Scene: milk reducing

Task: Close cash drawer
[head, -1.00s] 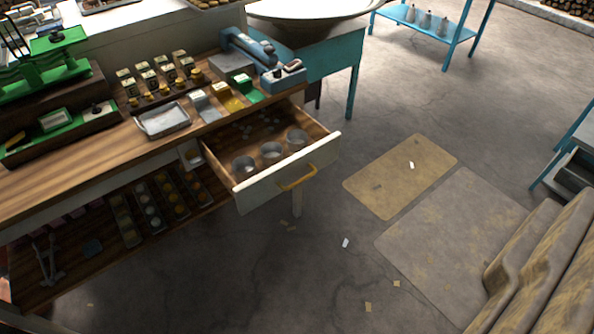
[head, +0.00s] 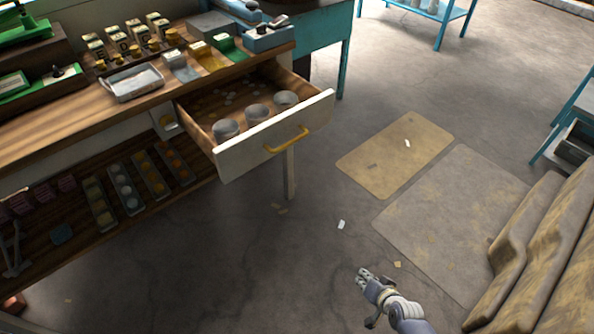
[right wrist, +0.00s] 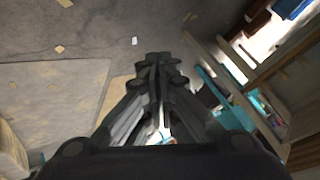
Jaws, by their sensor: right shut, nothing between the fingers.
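The cash drawer (head: 262,120) is pulled open under the wooden counter in the head view. It has a pale front panel with a yellow handle (head: 287,139). Several metal cups stand inside behind the front panel, and coins lie farther back. My right gripper (head: 363,277) is at the bottom of the head view, over the floor. It is below and to the right of the drawer, well apart from the handle. In the right wrist view its dark fingers (right wrist: 158,62) are together and empty. My left gripper is not in view.
The wooden counter (head: 95,120) carries a metal tray (head: 134,82) and a blue device (head: 268,35). A lower shelf holds rows of coins. A brown padded seat (head: 540,250) stands at the right.

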